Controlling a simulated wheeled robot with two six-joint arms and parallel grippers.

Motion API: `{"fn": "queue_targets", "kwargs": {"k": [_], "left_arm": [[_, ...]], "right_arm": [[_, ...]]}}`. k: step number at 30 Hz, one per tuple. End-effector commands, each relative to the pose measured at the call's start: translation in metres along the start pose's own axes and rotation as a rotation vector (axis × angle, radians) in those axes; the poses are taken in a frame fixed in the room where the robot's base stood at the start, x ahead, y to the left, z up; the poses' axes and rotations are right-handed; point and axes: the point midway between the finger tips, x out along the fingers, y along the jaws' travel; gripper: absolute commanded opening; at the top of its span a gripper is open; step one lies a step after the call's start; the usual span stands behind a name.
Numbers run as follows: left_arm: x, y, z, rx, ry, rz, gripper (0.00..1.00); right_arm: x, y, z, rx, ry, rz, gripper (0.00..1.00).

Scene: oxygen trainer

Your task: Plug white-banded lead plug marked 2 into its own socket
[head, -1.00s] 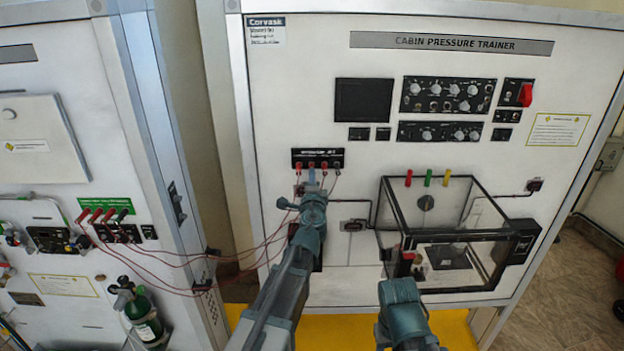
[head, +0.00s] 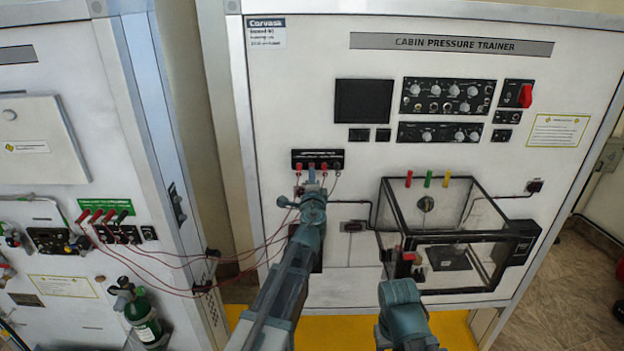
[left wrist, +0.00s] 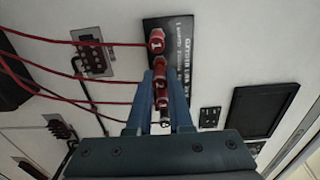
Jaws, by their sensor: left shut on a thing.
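The black socket block (head: 317,159) is on the cabin pressure trainer panel, with several red plugs along it. My left gripper (head: 312,181) is raised at the block, just below its sockets. In the left wrist view, the left gripper (left wrist: 161,88) is shut on a red lead plug (left wrist: 161,93) with a pale band and a blurred mark that looks like 2. The plug points at the socket block (left wrist: 182,60); its tip is hidden, so I cannot tell if it is seated. Another red plug (left wrist: 157,41), marked 1, stands beside it. My right arm is low, its jaws unclear.
Red leads (head: 235,258) sag from the left cabinet to the block. A clear chamber (head: 445,205) with a black frame juts out at the lower right. A green bottle (head: 143,320) stands at lower left.

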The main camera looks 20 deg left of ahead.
Motion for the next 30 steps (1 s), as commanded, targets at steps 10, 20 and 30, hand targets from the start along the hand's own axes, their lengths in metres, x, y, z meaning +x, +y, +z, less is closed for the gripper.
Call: {"fn": "queue_targets", "kwargs": {"k": [10,20,30], "left_arm": [[0.007,0.000,0.000,0.000,0.000,0.000,0.00],[0.014,0.000,0.000,0.000,0.000,0.000,0.00],[0.015,0.000,0.000,0.000,0.000,0.000,0.54]], "right_arm": [[0.000,0.000,0.000,0.000,0.000,0.000,0.54],[0.000,0.000,0.000,0.000,0.000,0.000,0.54],[0.000,0.000,0.000,0.000,0.000,0.000,0.54]]}}
